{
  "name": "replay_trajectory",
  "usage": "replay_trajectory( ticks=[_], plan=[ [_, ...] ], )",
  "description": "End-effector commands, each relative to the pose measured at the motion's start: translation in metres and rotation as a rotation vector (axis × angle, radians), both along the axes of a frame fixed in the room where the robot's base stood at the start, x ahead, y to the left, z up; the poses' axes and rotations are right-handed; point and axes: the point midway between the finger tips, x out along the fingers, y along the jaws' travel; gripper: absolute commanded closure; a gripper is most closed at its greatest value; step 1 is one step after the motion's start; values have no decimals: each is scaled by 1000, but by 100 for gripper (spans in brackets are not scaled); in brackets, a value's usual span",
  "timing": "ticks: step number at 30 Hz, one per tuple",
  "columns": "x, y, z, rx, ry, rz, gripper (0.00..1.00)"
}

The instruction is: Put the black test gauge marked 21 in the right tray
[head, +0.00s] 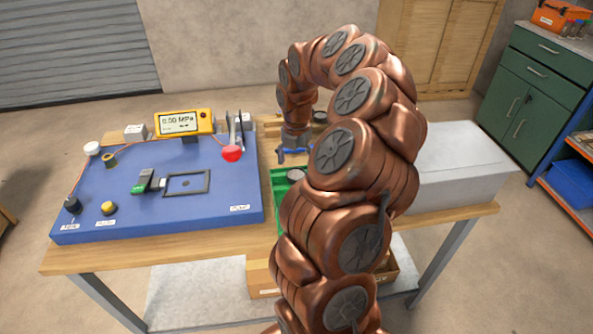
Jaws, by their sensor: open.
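My gripper (294,157) points down, open, over the far end of a green tray (279,211) in the middle of the table. A round grey-rimmed thing (296,175) lies in the tray just below my gripper. It may be a gauge, but no marking can be read. A dark round thing (320,117) shows partly behind my arm, near a wooden board; I cannot tell what it is. My copper-coloured arm hides much of the tray and the table to its right. I cannot make out a number 21 or a second tray.
A blue test panel (215,210) covers the table's left side, with a yellow meter (183,122) reading 0.00 MPa and a red-knobbed lever (231,153). A large grey box (455,165) stands on the right. A cardboard box (262,277) sits on the lower shelf.

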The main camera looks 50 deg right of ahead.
Motion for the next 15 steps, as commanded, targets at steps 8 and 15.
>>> replay_trajectory(
  ticks=[8, 15],
  plan=[
    [1, 0, 53, -4, -5, 1, 16],
    [1, 0, 81, -2, -1, 0, 16]
  ],
)
